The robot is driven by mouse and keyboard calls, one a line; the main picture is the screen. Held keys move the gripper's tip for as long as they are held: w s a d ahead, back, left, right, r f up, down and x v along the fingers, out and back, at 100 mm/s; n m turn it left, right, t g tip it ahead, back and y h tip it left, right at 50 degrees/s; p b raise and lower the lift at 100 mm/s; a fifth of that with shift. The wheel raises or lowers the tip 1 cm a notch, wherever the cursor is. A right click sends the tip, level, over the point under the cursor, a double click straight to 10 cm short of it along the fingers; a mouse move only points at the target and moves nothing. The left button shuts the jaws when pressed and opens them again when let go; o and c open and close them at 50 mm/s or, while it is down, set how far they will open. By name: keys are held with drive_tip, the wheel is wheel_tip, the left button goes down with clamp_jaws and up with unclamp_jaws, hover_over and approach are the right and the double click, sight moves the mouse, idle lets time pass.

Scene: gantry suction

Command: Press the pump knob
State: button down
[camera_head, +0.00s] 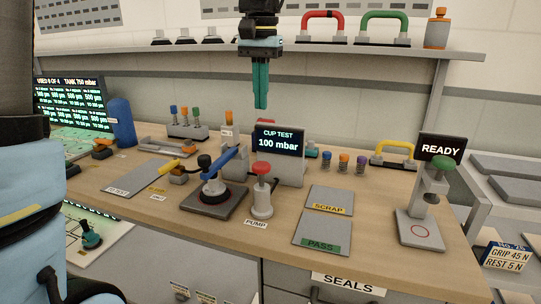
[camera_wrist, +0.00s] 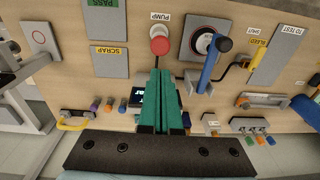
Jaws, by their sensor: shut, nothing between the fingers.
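The pump knob (camera_head: 262,169) is a red cap on a pale cylindrical pump (camera_head: 262,204), standing upright on the wooden bench behind a label reading PUMP. In the wrist view the red knob (camera_wrist: 160,46) shows from above, just beyond my fingertips. My gripper (camera_head: 261,106) hangs above the bench over the knob, its teal fingers closed together and pointing down. A clear gap separates the fingertips from the knob in the head view. The closed fingers also show in the wrist view (camera_wrist: 162,72), with nothing between them.
Left of the pump stands a cup test fixture with a blue lever (camera_head: 226,157). Behind is a display (camera_head: 279,141) reading CUP TEST 100 mbar. SCRAP (camera_head: 330,199) and PASS (camera_head: 319,232) plates lie right. A green-knobbed press (camera_head: 437,175) stands farther right. A shelf (camera_head: 330,46) runs behind.

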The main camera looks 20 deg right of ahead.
sight(261, 166)
drive_tip(key=f+p, duration=0.1)
drive_tip(key=f, duration=0.3)
drive_tip(key=f+p, duration=0.1)
drive_tip(key=f, duration=0.4)
drive_tip(key=w+f+p, duration=0.1)
drive_tip(key=f, duration=0.4)
drive_tip(key=shift+d, duration=0.15)
drive_tip(key=shift+s+f+b, duration=0.1)
drive_tip(key=shift+f+b, duration=1.15)
drive_tip(key=shift+f, duration=0.65)
wheel_tip(261, 166, up, 4)
drive_tip(key=p, duration=0.4)
drive_tip(key=shift+r, duration=0.2)
wheel_tip(261, 166, up, 10)
drive_tip(key=b, duration=0.2)
drive_tip(key=shift+s, duration=0.45)
